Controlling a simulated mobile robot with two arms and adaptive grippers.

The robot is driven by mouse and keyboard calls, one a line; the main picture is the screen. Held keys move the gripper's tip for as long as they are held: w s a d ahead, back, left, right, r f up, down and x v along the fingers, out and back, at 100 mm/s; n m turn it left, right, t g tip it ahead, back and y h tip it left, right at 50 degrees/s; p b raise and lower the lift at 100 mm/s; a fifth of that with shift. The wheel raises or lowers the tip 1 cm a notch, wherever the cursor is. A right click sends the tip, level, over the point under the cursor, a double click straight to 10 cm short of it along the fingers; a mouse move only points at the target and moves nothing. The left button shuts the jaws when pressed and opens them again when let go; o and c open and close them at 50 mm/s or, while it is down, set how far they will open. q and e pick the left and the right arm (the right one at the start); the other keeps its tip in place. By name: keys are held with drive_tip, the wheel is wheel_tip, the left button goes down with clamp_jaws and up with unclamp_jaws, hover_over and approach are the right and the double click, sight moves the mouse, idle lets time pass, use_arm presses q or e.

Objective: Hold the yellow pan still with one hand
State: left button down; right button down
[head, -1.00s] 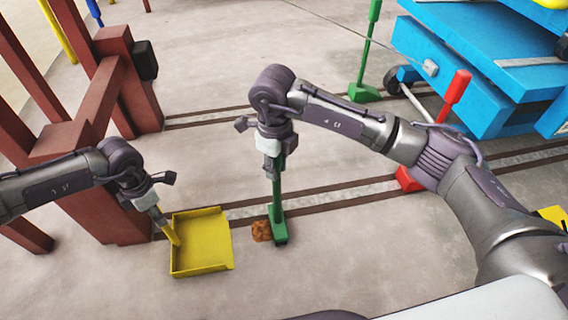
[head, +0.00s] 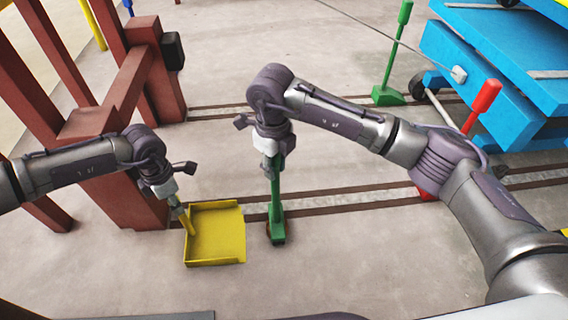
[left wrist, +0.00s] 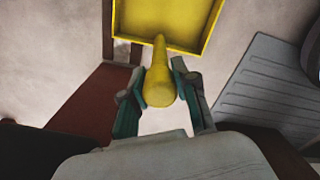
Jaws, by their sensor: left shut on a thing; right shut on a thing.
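The yellow pan (head: 217,238) lies flat on the floor, its handle rising from its left side. My left gripper (head: 179,203) is shut on that handle. In the left wrist view, the two fingers (left wrist: 160,88) are on either side of the yellow handle, with the pan (left wrist: 172,18) beyond. My right gripper (head: 269,162) is shut on the upright handle of a green brush (head: 277,227), a little right of the pan. The brush's foot is at the floor, apart from the pan. A little brown debris (head: 267,229) shows at the brush's left edge; the rest is hidden.
Red-brown posts (head: 137,190) stand close behind my left arm. A blue cart (head: 485,75) is at the upper right, with a red-handled tool (head: 484,105) and another green tool (head: 392,60) near it. Rails cross the floor. Open floor lies in front of the pan.

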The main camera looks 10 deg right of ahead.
drive_tip(key=shift+a, duration=0.55)
drive_tip(key=shift+a, duration=1.95)
drive_tip(key=shift+a, duration=2)
drive_tip(key=shift+r, duration=0.15)
drive_tip(key=shift+d+r, duration=0.35)
drive_tip(key=shift+r, duration=0.35)
drive_tip(key=shift+d+r, duration=0.35)
drive_tip(key=shift+r, duration=0.4)
drive_tip(key=shift+d+r, duration=0.35)
drive_tip(key=shift+r, duration=0.35)
